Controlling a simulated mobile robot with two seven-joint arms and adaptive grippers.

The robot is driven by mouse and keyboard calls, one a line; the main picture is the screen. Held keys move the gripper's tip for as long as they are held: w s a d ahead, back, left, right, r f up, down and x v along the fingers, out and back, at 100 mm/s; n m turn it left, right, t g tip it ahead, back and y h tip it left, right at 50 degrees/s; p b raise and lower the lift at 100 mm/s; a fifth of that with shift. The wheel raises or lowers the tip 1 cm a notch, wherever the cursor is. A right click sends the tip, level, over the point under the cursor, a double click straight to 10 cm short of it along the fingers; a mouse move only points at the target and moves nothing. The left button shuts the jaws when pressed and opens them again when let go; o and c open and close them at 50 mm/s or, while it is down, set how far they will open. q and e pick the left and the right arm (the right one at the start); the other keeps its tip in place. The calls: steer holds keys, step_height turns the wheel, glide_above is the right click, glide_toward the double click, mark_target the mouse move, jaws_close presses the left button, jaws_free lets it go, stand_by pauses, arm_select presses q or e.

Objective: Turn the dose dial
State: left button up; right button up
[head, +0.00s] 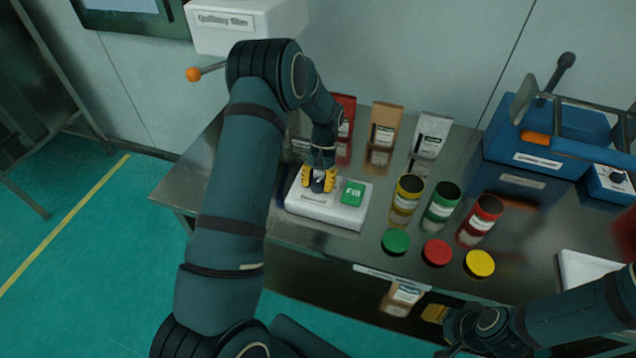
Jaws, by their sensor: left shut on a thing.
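The dose dial (318,187) is a small dark knob on a white dosing base (320,212) at the left front of the steel table. My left gripper (318,182) reaches down from above with its yellow fingertips around the dial, shut on it and hiding much of it. A green Fill button (352,193) sits on the same base, just right of the fingers. My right gripper (436,313) is at the lower right, in front of the table edge; its yellow tip shows, but its opening cannot be told.
Behind stand red (345,128), brown (384,130) and white (431,138) bags. Right of the base are yellow (407,198), green (441,203) and red (480,220) cans, with loose lids (437,253) in front. A blue machine (545,140) stands at the right.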

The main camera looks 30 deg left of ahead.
arm_select(q)
steer(key=shift+s+f, duration=0.15)
steer(key=o, duration=1.2)
steer(key=shift+r, duration=0.2)
steer(key=v, duration=1.2)
steer(key=shift+f, duration=0.2)
